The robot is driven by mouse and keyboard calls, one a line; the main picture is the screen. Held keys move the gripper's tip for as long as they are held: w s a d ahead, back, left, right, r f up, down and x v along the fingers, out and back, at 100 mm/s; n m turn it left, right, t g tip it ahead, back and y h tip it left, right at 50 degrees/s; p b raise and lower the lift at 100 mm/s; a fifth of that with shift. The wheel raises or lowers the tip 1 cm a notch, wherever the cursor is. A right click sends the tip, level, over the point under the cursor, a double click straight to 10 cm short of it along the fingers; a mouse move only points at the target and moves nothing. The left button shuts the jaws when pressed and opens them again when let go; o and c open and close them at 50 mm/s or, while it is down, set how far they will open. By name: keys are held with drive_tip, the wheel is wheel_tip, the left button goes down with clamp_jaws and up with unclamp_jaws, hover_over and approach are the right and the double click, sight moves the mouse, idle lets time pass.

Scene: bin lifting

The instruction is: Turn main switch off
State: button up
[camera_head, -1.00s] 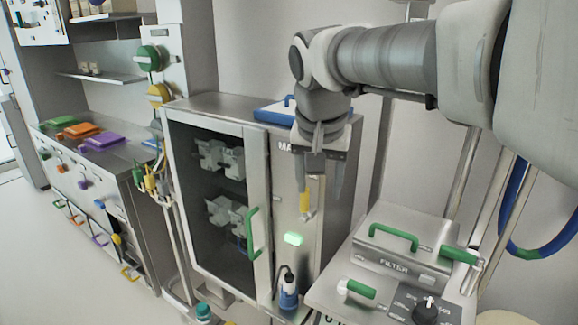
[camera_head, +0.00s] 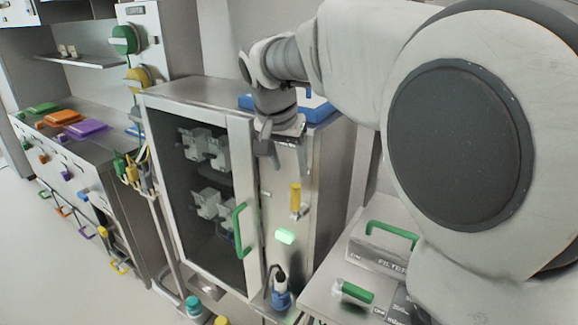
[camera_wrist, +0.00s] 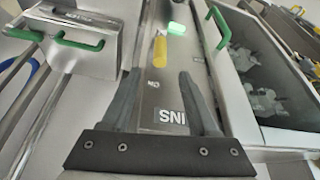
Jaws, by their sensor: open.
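The main switch (camera_head: 296,198) is a yellow handle on the narrow steel front panel of the cabinet. It points up and down in the head view. A lit green indicator (camera_head: 286,236) sits below it. My gripper (camera_head: 284,157) is open and empty, fingers pointing down, above the switch. In the wrist view, my gripper (camera_wrist: 156,82) has a finger on each side of the panel, with the yellow switch (camera_wrist: 159,50) beyond the fingertips and roughly between them. The panel lettering (camera_wrist: 172,117) is partly hidden by my gripper.
The cabinet's glass door with a green handle (camera_head: 239,228) is left of the panel. The filter unit with a green handle (camera_head: 391,234) stands at the right.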

sight(294, 189)
drive_tip(key=x, duration=1.1)
drive_tip(key=shift+w+f+b, duration=0.1)
drive_tip(key=shift+f+b, duration=0.15)
drive_tip(key=shift+b, duration=0.1)
clamp_jaws()
idle(0.7)
